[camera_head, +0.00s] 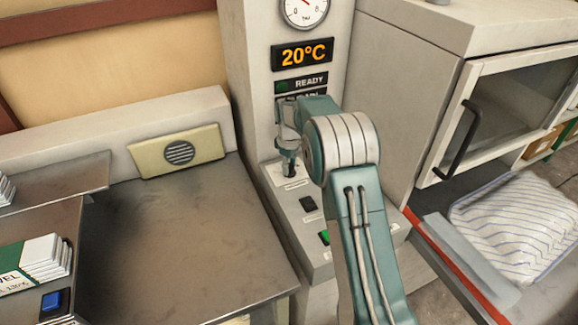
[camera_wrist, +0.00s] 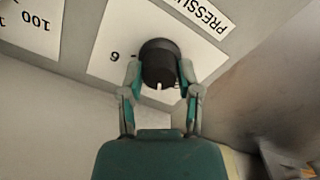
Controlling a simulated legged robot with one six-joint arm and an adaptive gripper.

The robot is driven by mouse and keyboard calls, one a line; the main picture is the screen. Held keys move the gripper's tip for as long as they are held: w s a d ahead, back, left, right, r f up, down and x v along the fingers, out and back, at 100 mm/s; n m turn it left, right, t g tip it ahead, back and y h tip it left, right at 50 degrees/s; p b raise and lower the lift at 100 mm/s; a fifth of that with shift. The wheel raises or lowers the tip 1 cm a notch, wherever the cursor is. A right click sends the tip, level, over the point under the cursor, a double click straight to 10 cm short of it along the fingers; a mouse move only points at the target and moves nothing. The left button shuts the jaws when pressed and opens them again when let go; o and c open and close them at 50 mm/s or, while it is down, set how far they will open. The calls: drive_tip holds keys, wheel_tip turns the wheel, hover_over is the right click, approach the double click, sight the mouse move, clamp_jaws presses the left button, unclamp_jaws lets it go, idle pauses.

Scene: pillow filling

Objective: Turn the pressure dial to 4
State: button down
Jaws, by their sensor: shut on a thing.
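The pressure dial (camera_wrist: 159,62) is a black round knob with a white pointer mark in the wrist view. It sits on a white label plate marked "PRESSU…" (camera_wrist: 200,14), and a 6 is readable beside it. The pointer faces toward my gripper; the number there is mostly hidden by a finger. My gripper (camera_wrist: 159,78) has one finger on each side of the knob and is shut on it.
The machine (camera_head: 255,100) shows a "20°C" display (camera_head: 303,54), a READY sign (camera_head: 300,84) and a round gauge (camera_head: 305,10). A black switch (camera_head: 308,203) and a green button (camera_head: 324,237) are lower on the panel. A striped pillow (camera_head: 515,225) lies at the right. The left tabletop (camera_head: 180,240) is clear.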

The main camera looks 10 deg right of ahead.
sight(289, 165)
drive_tip(key=m, duration=0.5)
drive_tip(key=shift+f, duration=0.2)
idle(0.4)
drive_tip(key=shift+c, duration=1.5)
unclamp_jaws()
drive_tip(key=shift+r, duration=0.1)
wheel_tip(289, 165, up, 12)
drive_tip(key=shift+w, duration=0.1)
